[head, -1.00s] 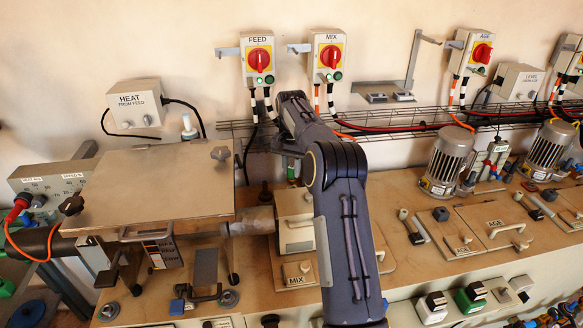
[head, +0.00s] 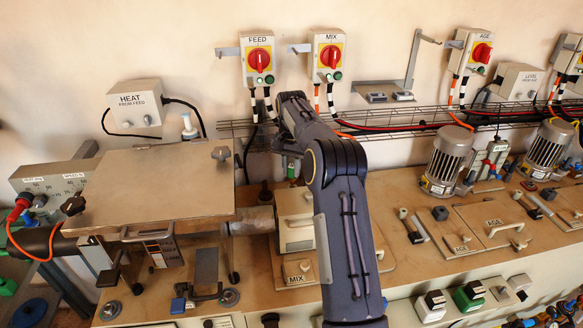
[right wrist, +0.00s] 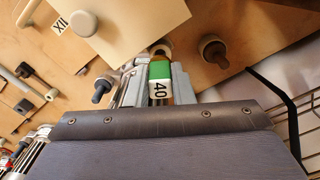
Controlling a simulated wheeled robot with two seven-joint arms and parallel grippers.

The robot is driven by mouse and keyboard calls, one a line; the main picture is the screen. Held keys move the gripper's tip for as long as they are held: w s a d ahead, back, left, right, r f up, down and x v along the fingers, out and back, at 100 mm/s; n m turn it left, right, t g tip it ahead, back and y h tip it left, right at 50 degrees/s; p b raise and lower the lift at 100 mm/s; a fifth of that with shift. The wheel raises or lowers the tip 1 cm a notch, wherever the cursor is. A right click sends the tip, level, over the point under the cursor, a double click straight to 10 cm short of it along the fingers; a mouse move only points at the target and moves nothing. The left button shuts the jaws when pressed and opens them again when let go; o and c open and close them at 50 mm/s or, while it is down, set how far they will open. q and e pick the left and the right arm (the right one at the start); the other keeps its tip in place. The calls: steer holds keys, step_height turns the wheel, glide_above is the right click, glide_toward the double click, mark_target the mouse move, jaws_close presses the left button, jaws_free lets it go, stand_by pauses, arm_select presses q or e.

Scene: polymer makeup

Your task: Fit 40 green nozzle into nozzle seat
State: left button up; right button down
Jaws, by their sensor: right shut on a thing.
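The green nozzle (right wrist: 160,71) carries a white band marked 40 and shows in the right wrist view. My right gripper (right wrist: 159,82) is shut on it, with a grey finger on each side. The nozzle's far end points at the wooden board, near a brown and pale round part; I cannot tell whether they touch or whether this is the nozzle seat. My left gripper is not in view.
Dark-tipped round stubs stand on either side of the gripper, one at left (right wrist: 101,90) and one at right (right wrist: 213,50). A beige panel with a knob (right wrist: 84,23) lies close by. A wire cable tray (head: 400,127) runs along the wall. A flat-topped heater unit (head: 150,190) stands left.

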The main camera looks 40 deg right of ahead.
mark_target(292, 178)
steer(key=shift+f+b, duration=0.65)
steer(key=shift+f, duration=1.05)
steer(key=c, duration=1.2)
jaws_free()
steer(key=shift+o, duration=0.2)
steer(key=shift+s+f, duration=0.1)
step_height(292, 178, up, 8)
steer(key=shift+f, duration=0.1)
